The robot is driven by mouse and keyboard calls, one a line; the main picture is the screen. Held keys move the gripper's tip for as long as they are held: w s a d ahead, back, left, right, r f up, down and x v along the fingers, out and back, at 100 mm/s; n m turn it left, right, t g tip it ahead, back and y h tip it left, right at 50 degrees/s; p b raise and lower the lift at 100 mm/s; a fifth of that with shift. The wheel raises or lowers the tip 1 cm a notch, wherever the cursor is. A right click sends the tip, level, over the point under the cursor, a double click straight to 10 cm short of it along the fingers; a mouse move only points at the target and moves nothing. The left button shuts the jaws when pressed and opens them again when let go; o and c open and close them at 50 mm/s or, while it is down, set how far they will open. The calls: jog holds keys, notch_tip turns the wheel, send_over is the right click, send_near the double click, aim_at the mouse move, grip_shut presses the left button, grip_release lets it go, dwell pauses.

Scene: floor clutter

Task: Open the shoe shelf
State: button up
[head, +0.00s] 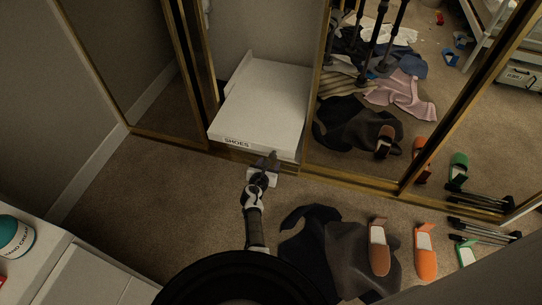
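The white shoe shelf (262,98), marked "SHOES" on its front edge, sits low in the gap between the gold-framed closet doors. Its broad top is bare, and its front edge lies about at the gold floor track. My gripper (266,165) is at the right part of that front edge, to the right of the lettering. The fingertips overlap the edge in the picture; I cannot tell whether they touch it. The fingers are small and dark here, so whether they are open or shut is unclear.
A dark garment (335,250), a brown shoe (379,248), an orange shoe (425,252) and a green shoe (466,254) lie on the carpet at right. The right mirrored door (350,170) reflects clutter. A white cabinet (85,280) stands lower left. Carpet (150,185) left of my arm is clear.

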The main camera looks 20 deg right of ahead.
jog(key=p+v, duration=0.4)
jog(key=v, duration=0.5)
